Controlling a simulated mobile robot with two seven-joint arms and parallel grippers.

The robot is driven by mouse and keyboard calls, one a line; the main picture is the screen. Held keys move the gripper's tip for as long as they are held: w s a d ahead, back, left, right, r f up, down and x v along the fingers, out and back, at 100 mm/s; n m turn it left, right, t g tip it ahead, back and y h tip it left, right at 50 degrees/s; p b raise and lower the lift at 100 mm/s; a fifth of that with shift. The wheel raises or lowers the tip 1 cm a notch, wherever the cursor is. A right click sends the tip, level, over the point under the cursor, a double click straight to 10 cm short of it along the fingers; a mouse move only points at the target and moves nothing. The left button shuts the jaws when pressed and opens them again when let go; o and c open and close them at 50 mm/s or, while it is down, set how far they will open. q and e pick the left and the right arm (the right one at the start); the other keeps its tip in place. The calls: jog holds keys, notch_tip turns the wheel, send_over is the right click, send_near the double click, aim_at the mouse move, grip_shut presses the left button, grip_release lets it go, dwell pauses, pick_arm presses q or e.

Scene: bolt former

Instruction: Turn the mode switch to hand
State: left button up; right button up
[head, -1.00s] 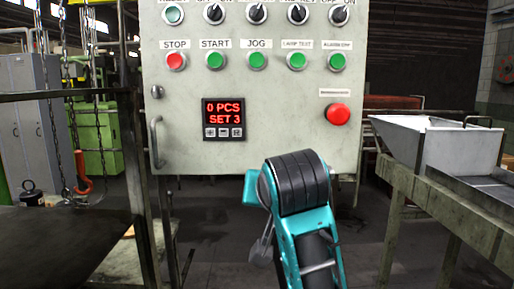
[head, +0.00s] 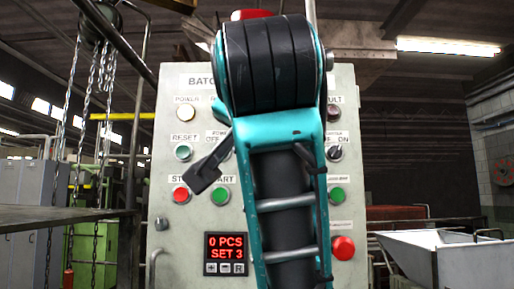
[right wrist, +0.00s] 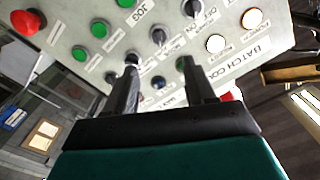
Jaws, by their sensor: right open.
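The row of black selector switches shows on the grey control panel (head: 180,250). In the right wrist view one selector (right wrist: 158,37) lies beyond the gap between my fingers, with others (right wrist: 192,8) and (right wrist: 132,58) to either side. I cannot read which is labelled mode, nor its setting. My right gripper (right wrist: 160,64) is open and empty, with two dark fingers pointing at the panel; contact cannot be told. In the head view my teal right arm hides the middle switches; only outer ones, such as the right selector (head: 335,152), show. My left gripper is out of view.
A red stop button (head: 181,194), green buttons (head: 220,196) and a red mushroom button (head: 343,248) sit near the switches. A display (head: 225,247) reads 0 PCS, SET 3. Chains (head: 92,90) hang at left; a metal hopper (head: 425,255) stands at right.

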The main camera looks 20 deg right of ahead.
jog(key=p+x, duration=0.2)
jog(key=x, duration=0.9)
jog(key=shift+d+f, duration=0.1)
jog(key=shift+c, duration=0.2)
grip_shut()
